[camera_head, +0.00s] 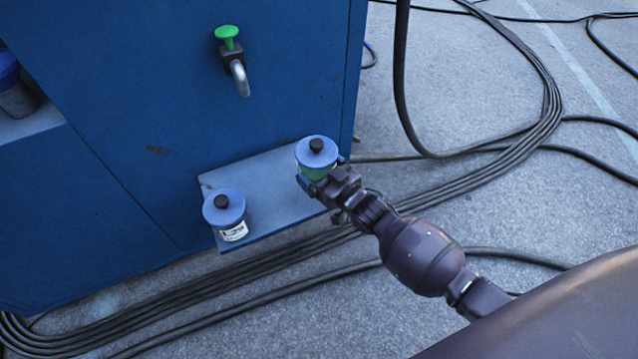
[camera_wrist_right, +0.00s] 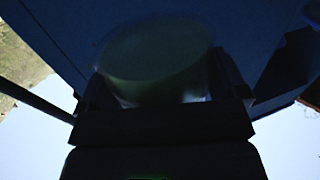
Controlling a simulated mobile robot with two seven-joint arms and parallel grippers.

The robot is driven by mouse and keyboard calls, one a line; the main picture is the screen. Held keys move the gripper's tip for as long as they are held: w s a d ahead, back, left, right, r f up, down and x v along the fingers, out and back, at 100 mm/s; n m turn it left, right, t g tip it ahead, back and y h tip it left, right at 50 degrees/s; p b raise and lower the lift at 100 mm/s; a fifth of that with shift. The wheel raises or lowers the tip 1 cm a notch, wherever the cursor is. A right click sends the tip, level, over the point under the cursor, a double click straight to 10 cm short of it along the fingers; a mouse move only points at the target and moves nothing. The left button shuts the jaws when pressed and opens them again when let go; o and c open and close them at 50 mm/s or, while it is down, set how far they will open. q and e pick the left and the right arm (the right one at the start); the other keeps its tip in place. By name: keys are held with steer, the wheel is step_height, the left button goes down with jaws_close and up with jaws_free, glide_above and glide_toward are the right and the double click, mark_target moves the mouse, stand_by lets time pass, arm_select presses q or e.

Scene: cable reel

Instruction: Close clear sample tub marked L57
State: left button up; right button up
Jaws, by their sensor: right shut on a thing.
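My right gripper (camera_head: 322,180) is shut around this tub's body, just below the lid. The wrist view shows the tub (camera_wrist_right: 158,62) as a dark greenish round shape between the fingers (camera_wrist_right: 160,95). The left-hand tub (camera_head: 225,215) stands upright with a white label, too small to read surely. My left gripper is not in view.
The blue cabinet (camera_head: 120,130) rises behind the shelf. A bent metal spout with a green handle (camera_head: 228,38) juts from it above the shelf. Another dark container (camera_head: 15,90) sits in a recess at far left. Black cables (camera_head: 480,165) run across the grey ground.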

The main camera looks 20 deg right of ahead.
steer(key=shift+f, duration=0.5)
step_height(320, 180, down, 4)
steer(key=shift+s+f+b, duration=0.15)
steer(key=shift+f+b, duration=0.05)
steer(key=shift+b, duration=0.8)
steer(key=shift+f, duration=0.35)
steer(key=shift+r, duration=0.25)
steer(key=shift+f, duration=0.2)
steer(key=o, duration=1.2)
steer(key=shift+r, duration=0.15)
steer(key=shift+s, duration=0.1)
arm_select(q)
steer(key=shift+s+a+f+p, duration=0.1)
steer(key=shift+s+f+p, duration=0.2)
steer(key=shift+p, duration=0.8)
arm_select(e)
steer(key=v, duration=1.1)
steer(key=shift+s+d, duration=0.15)
steer(key=shift+s, duration=0.15)
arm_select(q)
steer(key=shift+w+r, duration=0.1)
